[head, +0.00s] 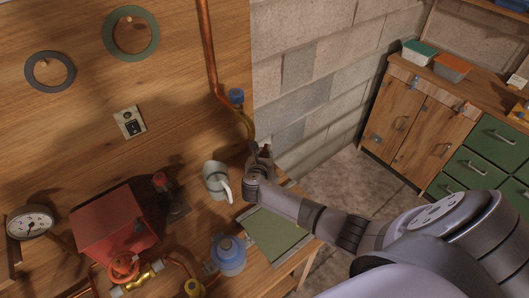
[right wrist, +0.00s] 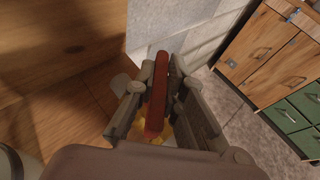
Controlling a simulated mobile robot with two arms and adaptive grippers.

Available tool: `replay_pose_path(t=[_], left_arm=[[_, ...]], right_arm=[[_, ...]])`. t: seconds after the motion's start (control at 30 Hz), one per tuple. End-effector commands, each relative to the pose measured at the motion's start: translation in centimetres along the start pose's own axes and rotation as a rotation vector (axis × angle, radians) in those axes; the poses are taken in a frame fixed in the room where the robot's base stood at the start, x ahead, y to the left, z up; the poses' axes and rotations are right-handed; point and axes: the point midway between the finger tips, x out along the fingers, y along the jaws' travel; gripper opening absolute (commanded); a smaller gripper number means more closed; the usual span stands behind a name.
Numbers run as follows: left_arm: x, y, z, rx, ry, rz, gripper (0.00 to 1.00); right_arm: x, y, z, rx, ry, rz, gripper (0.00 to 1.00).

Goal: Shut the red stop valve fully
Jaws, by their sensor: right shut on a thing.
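My right gripper (head: 258,163) is at the end of the copper pipe (head: 209,45), over the right edge of the wooden bench. In the right wrist view its two fingers (right wrist: 158,95) are shut on the red lever (right wrist: 155,108) of the stop valve, one on each side. The lever runs nearly upright in that picture, tilted slightly. A bit of yellow brass shows below it; the rest of the valve body is hidden by the gripper. In the head view the lever is hidden too. My left gripper is not in view.
A grey mug (head: 214,179) stands close left of the right gripper. A blue knob (head: 236,97) sits on the pipe above. A red box (head: 112,232) and gauge (head: 31,222) stand left.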

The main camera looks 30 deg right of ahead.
Motion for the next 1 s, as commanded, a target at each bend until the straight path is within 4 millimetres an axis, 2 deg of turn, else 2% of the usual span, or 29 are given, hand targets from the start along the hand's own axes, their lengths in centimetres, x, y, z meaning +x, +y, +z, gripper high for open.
replay_pose_path(t=[0.5, 0.73, 1.0], left_arm=[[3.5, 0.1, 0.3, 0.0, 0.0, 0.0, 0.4], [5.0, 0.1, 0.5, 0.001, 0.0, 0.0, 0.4], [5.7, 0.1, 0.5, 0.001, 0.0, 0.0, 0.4]], right_arm=[[0.2, 0.2, -0.2, 0.178, -0.001, -0.421, 0.0], [0.2, 0.1, -0.1, 0.227, -0.003, -0.542, 0.0], [0.1, 0.0, 0.1, 0.255, -0.004, -0.611, 0.0]])
